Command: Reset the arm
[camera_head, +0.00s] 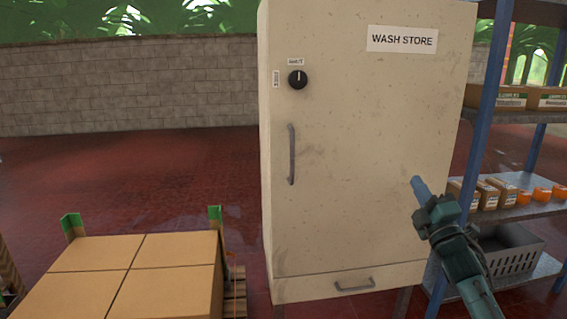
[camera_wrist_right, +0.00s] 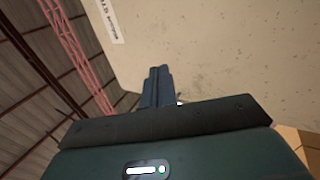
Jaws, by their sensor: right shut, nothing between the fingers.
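My right gripper (camera_head: 417,184) is raised at the lower right of the head view, in front of the right part of a cream cabinet labelled WASH STORE (camera_head: 345,215). Its fingers are shut with nothing between them and point up. In the right wrist view the shut blue fingers (camera_wrist_right: 157,82) stand against the cabinet's pale face (camera_wrist_right: 225,50). I cannot tell how near they are to it. My left gripper is not in view.
The cabinet has a black knob (camera_head: 297,80), a vertical handle (camera_head: 291,154) and a closed lower drawer. A blue-post shelf (camera_head: 520,210) with boxes and a grey crate (camera_head: 511,250) stands at right. Stacked cartons (camera_head: 130,275) stand at lower left. Red floor (camera_head: 130,180) behind them is clear.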

